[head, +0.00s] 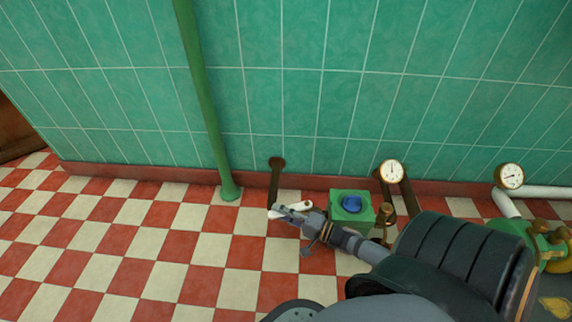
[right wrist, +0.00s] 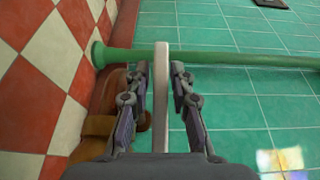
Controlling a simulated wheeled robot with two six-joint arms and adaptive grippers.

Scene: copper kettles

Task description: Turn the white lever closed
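The white lever (head: 300,205) shows in the head view as a pale bar low by the wall, left of a green box, partly covered by my right gripper (head: 284,212). In the right wrist view the lever (right wrist: 161,100) is a long pale bar running up the middle. It stands between the two fingers of my right gripper (right wrist: 160,76), with a narrow gap visible on each side. The fingers are apart and do not appear to press on it. The lever's lower end is hidden by the gripper body. My left gripper is not in view.
A green box (head: 338,213) with a blue knob (head: 352,204) stands just right of the gripper. A brown pipe (head: 274,183) rises behind the lever. Two gauges (head: 391,172) (head: 510,176) stand along the wall. A green pipe (head: 205,100) climbs the tiles. The checkered floor at left is clear.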

